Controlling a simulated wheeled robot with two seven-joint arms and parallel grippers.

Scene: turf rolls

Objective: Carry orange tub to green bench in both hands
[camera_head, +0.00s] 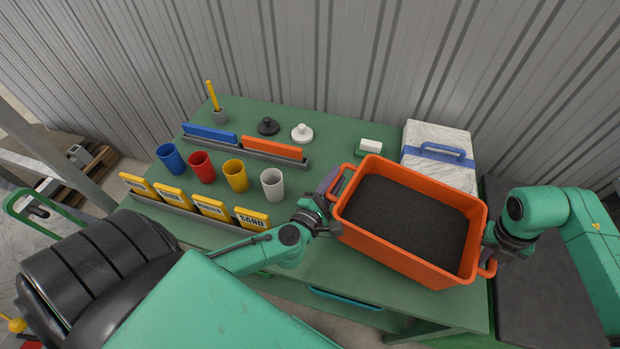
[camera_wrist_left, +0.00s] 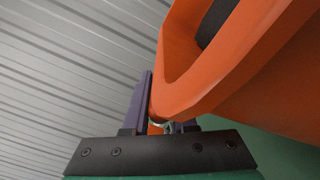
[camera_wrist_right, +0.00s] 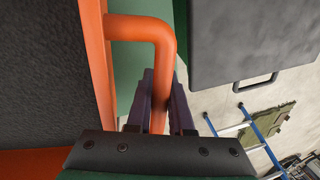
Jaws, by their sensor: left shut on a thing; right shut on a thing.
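The orange tub (camera_head: 395,254) holds dark, soil-like material and is above or on the right part of the green bench (camera_head: 314,262); I cannot tell whether its base touches the top. My left gripper (camera_head: 328,196) is shut on the tub's left handle, and the handle also shows in the left wrist view (camera_wrist_left: 180,70). My right gripper (camera_head: 488,262) is shut on the right handle, a bent orange bar seen between the fingers in the right wrist view (camera_wrist_right: 160,75). The tub's underside is hidden.
Blue (camera_head: 171,158), red (camera_head: 202,167), yellow (camera_head: 236,176) and white (camera_head: 272,184) cups stand on the bench's left half, behind a rack of yellow sand cards (camera_head: 211,207). A dark surface (camera_head: 540,290) is at right.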

